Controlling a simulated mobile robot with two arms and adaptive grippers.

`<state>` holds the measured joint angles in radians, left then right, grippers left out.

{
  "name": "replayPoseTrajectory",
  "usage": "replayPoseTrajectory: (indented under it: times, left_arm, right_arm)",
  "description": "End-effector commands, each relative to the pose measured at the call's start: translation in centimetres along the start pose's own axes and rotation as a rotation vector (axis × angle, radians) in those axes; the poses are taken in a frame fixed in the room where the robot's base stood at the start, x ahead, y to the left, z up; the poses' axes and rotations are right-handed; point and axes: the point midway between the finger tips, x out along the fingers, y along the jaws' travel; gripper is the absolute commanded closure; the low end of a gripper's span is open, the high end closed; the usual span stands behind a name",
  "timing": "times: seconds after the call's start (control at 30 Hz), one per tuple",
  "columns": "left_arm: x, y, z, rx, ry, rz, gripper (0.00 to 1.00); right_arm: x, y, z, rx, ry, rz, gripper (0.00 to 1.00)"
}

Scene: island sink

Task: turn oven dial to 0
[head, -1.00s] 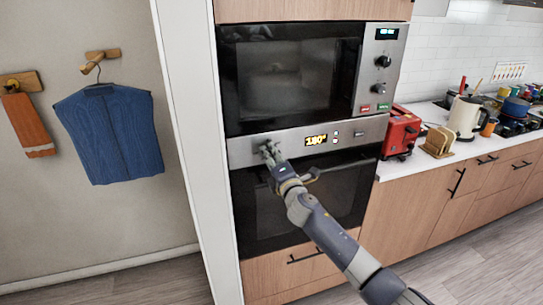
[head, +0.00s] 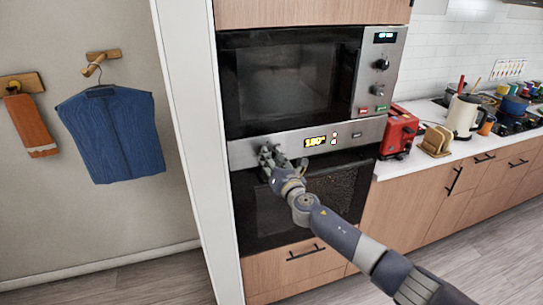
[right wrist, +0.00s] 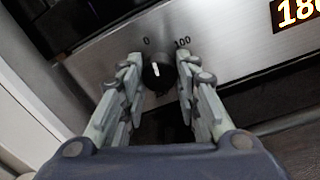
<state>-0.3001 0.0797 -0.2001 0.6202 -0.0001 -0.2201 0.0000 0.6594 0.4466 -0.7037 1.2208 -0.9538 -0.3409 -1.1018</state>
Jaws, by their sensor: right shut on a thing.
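The oven dial (right wrist: 158,72) is a small black knob with a white pointer mark on the steel panel, below the printed 0 and 100. Its mark leans up and slightly left, toward the 0 side. My right gripper (right wrist: 159,66) has its fingers on both sides of the dial and is shut on it. In the head view my right gripper (head: 268,154) hides the dial at the panel's left end. The oven display (head: 320,141) glows yellow and appears to read 180°. My left gripper is out of view.
A microwave (head: 290,80) with its own knobs sits above the panel. The dark oven door (head: 330,195) is below, closed, partly behind my arm. A red toaster (head: 397,133) stands on the counter to the right. A white wall edge is close at left.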

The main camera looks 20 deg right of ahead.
Motion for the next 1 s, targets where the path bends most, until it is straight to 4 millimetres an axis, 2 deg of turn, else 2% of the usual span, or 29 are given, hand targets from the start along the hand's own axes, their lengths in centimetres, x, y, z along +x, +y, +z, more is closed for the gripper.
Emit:
replayPoseTrajectory:
  times: [0.3,0.87,0.9,0.97,1.0]
  left_arm:
    - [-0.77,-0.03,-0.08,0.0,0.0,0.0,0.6]
    - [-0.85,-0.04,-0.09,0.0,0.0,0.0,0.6]
    - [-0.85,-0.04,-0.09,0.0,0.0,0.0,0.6]
    - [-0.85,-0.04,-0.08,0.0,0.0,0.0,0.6]
    - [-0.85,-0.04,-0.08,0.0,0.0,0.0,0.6]
  right_arm:
    - [-0.02,-0.03,-0.06,-0.133,0.008,0.0,0.94]
    - [-0.04,-0.07,-0.16,-0.165,0.01,0.0,0.94]
    - [-0.04,-0.07,-0.17,-0.164,0.01,0.0,0.66]
    - [-0.04,-0.07,-0.15,-0.164,0.009,0.0,0.52]
    - [-0.04,-0.06,-0.14,-0.164,0.009,0.0,0.5]
